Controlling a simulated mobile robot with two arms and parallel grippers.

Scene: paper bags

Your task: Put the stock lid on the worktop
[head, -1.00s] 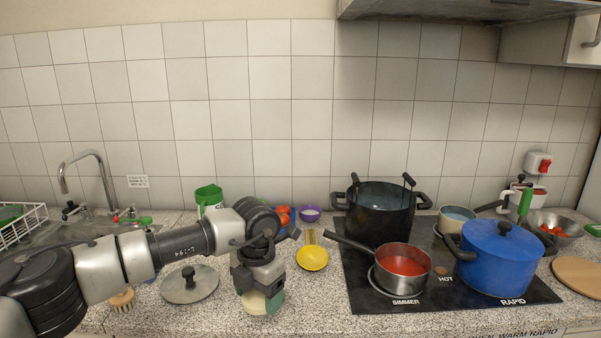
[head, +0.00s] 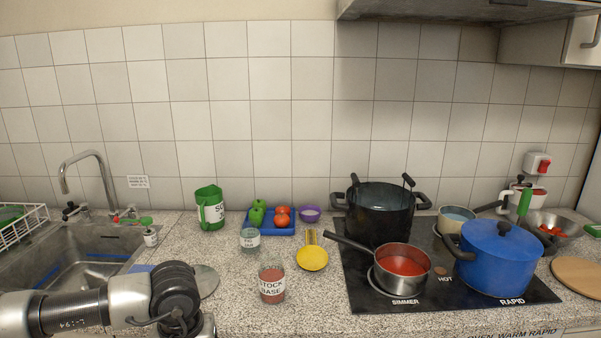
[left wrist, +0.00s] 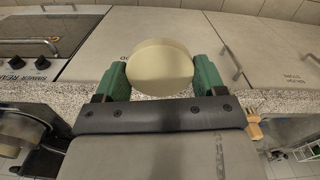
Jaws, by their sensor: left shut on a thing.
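My left gripper (left wrist: 160,72) is shut on a pale cream round lid (left wrist: 161,66), which I take for the stock lid. Its green fingers press on the lid's two sides in the left wrist view. The lid is hidden in the head view, where my left arm fills the bottom left and the fingertips are out of sight. The "STOCK BASE" jar (head: 271,285) stands with no lid on the speckled worktop (head: 240,316), right of my left arm. The worktop's front edge shows behind the held lid in the left wrist view. My right gripper is not in view.
A grey metal pan lid (head: 207,281) lies partly behind my arm. A small clear jar (head: 249,239), a yellow spoon rest (head: 312,258) and a blue tray (head: 271,231) stand behind the stock jar. The hob (head: 375,290) with pots is right; the sink (head: 80,265) is left.

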